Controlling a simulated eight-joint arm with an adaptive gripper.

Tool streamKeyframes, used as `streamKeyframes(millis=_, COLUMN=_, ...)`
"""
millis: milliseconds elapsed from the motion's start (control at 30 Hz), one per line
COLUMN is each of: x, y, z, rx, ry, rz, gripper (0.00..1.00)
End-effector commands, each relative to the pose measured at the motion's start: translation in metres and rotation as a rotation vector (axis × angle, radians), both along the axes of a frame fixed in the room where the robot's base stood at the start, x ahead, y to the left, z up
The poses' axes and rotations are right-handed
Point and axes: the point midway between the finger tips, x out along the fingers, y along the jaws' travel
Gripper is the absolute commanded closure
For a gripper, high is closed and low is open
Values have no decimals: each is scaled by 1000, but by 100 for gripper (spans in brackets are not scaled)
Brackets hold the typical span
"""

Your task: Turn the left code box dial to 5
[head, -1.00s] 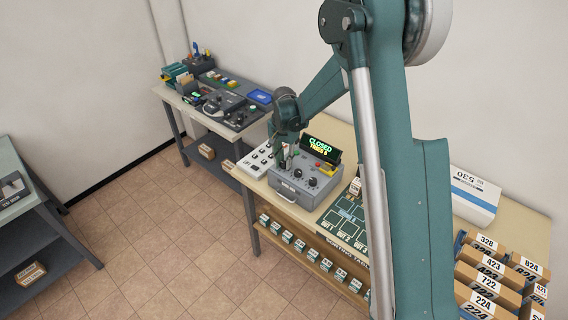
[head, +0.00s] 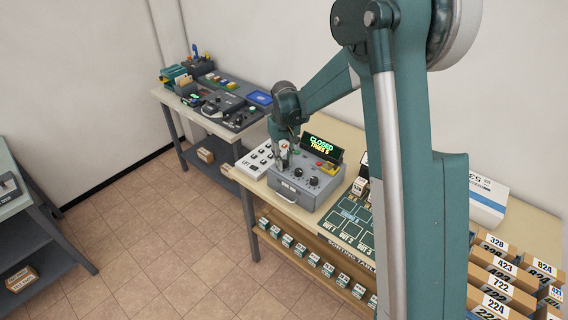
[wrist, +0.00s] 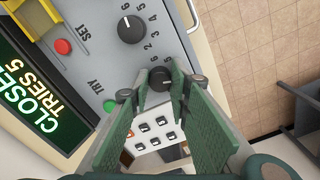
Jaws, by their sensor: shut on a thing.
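The grey code box (head: 306,190) stands on the light table, with its display (head: 323,149) reading CLOSED and TRIES 5. My gripper (head: 284,158) is over the left end of its panel. In the wrist view, its green fingers (wrist: 160,90) are shut on the black left dial (wrist: 160,78), one on each side. The pointer of this dial and most of its numbers are hidden or too small to read. The middle dial (wrist: 130,29) stands free beside it. The right dial (head: 314,181) shows only in the head view.
A red button (wrist: 63,46) and a green TRY button (wrist: 109,105) sit on the panel near the fingers. A white keypad panel (head: 258,160) lies left of the box. The sorting board (head: 352,214) and numbered boxes (head: 505,270) are to the right.

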Motion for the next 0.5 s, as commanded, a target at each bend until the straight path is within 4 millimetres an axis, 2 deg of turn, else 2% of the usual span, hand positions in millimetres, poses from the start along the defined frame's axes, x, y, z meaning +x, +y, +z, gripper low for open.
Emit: streamKeyframes(millis=500, x=0, y=1, z=-1, rx=0, ry=-1, rz=490, gripper=93)
